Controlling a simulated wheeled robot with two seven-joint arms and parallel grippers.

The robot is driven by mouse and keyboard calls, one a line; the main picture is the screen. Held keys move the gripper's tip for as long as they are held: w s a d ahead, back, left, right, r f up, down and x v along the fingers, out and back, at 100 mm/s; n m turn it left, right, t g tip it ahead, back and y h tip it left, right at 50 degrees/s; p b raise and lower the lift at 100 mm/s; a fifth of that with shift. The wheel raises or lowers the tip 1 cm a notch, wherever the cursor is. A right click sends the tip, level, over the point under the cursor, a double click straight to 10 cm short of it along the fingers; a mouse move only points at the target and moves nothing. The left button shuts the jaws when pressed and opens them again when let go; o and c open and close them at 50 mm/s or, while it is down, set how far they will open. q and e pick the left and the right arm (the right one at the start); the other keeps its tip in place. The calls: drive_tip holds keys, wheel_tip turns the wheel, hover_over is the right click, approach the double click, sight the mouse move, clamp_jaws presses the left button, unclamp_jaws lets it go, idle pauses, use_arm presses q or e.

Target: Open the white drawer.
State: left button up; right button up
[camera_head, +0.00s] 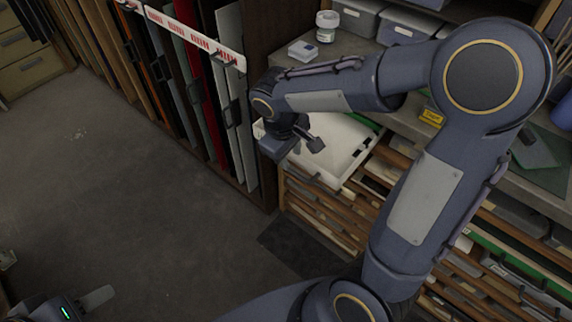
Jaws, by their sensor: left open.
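The white drawer (343,172) is a shallow white tray at the top left of the wooden drawer cabinet. It sticks out past the cabinet front, and its inside shows. My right gripper (296,148) hangs over the drawer's left part with its fingers spread and nothing between them. It hides part of the drawer; whether it touches the rim I cannot tell. My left gripper (92,302) is at the bottom left corner, low over the floor and far from the drawer. It is open, and the frame edge cuts off part of it.
The counter holds a white jar (327,25), a small clear box (303,51) and grey lidded bins (405,27). More shallow drawers (325,215) lie below. The floor (120,190) at left is clear.

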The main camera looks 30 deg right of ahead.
sight(294, 172)
drive_tip(key=f, duration=0.3)
drive_tip(key=d+f, duration=0.1)
drive_tip(key=f, duration=0.3)
drive_tip(key=shift+w+d, duration=0.15)
drive_tip(key=shift+r, duration=0.1)
clamp_jaws()
